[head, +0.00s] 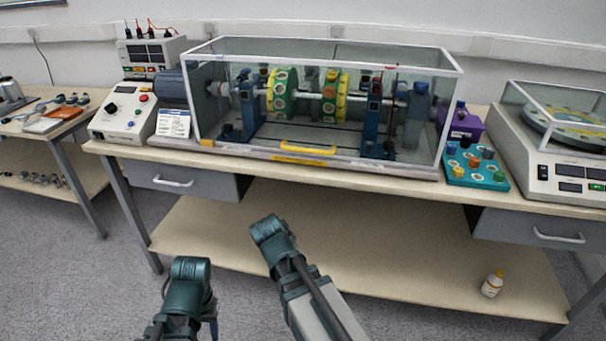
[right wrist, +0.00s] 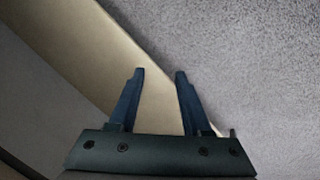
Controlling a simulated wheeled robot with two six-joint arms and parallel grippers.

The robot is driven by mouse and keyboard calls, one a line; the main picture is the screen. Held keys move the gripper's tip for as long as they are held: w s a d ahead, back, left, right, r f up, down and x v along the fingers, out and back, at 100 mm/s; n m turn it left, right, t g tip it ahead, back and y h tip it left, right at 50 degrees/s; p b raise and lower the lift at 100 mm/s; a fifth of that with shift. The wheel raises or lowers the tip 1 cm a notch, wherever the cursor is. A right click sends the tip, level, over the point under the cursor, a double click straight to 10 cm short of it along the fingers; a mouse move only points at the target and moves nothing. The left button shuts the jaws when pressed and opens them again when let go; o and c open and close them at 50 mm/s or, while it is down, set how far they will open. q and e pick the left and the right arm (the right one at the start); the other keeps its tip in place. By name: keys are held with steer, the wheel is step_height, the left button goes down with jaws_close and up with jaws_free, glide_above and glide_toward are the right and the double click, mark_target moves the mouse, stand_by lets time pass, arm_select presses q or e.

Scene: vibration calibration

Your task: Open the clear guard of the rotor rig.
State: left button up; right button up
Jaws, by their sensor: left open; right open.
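The clear guard (head: 330,48) is a see-through box with a pale frame over the rotor rig, and it is down. A yellow handle (head: 308,150) is on its lower front edge. Inside are a shaft with a green disc (head: 281,92) and a yellow-rimmed disc (head: 335,95) on blue supports. My left arm (head: 187,290) shows low in the head view, below the bench and well apart from the handle; its fingertips are not clear. My right gripper (right wrist: 160,76) is open and empty in its wrist view, with a pale board edge and grey floor behind it.
Left of the guard stand a control box (head: 122,118), a card (head: 173,124) and a meter unit (head: 150,52). On the right are a teal tray of knobs (head: 475,170), a purple box (head: 467,124) and another machine (head: 560,140). A bottle (head: 493,284) stands on the lower shelf.

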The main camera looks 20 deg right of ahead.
steer(key=w+d+r+n+t+h+b, duration=0.1)
steer(key=w+d+r+t+h, duration=0.2)
steer(key=w+d+r+h, duration=0.3)
arm_select(q)
step_height(320, 180, down, 3)
steer(key=shift+f, duration=0.1)
arm_select(e)
steer(key=w+a+r+n+t+h, duration=0.1)
steer(key=w+a+r+t+h, duration=0.1)
steer(key=r, duration=0.5)
steer(key=w+a+r+n+t+h, duration=0.2)
steer(key=w+a+r+t+h, duration=0.1)
steer(key=r, duration=0.5)
steer(key=shift+w+a+r+n+t+h, duration=0.25)
steer(key=shift+w+t+h, duration=0.45)
steer(key=shift+w+h, duration=0.45)
arm_select(q)
steer(key=shift+d, duration=0.1)
arm_select(e)
steer(key=shift+w+d+r, duration=0.1)
steer(key=shift+d, duration=0.05)
